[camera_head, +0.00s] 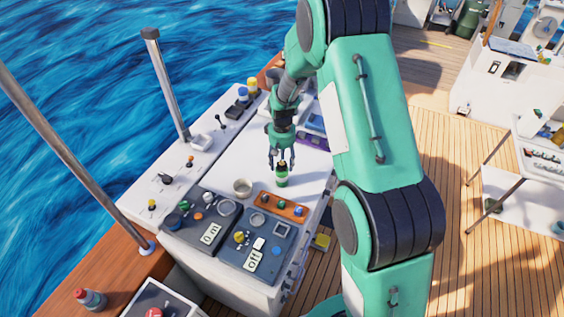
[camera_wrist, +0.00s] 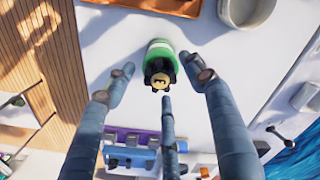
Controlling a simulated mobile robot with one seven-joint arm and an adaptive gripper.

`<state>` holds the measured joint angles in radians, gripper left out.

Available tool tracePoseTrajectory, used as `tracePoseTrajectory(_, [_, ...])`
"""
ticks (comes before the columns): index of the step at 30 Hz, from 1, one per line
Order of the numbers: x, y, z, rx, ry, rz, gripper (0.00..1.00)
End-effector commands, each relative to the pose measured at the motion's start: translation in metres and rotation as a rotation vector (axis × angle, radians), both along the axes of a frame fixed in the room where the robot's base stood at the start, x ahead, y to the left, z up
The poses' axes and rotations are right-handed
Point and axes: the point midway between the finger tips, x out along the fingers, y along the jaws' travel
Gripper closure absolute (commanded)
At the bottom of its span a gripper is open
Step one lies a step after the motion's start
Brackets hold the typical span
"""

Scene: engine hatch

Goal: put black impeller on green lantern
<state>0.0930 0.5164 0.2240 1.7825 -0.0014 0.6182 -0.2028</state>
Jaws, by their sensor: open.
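The green lantern (camera_head: 281,178) stands upright on the white hatch top, with a pale band; it also shows in the wrist view (camera_wrist: 159,46). A black lobed piece with a yellowish middle, which looks like the black impeller (camera_wrist: 160,72), sits at the lantern's top end. I cannot tell how well it is seated. My gripper (camera_head: 281,164) is open just above the lantern. In the wrist view my gripper (camera_wrist: 165,82) has its three fingers spread around the black piece, with gaps visible between them and it.
A grey round bowl (camera_head: 242,187) stands left of the lantern. An orange tray (camera_head: 282,206) with small round parts lies in front. Dark control panels (camera_head: 255,248) fill the near end. A purple-blue holder (camera_wrist: 130,145) shows in the wrist view. White surface around the lantern is clear.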

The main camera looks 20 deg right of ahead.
Motion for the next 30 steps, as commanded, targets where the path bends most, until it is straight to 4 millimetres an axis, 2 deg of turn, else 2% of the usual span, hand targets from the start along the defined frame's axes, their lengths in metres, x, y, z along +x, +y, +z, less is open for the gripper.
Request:
tracePoseTrajectory(5, [0.0, 0.0, 0.002, 0.0, 0.0, 0.0, 0.46])
tracePoseTrajectory(11, [0.0, 0.0, 0.014, 0.0, -0.001, 0.0, 0.46])
tracePoseTrajectory(30, [0.0, 0.0, 0.108, 0.0, -0.002, 0.0, 0.46])
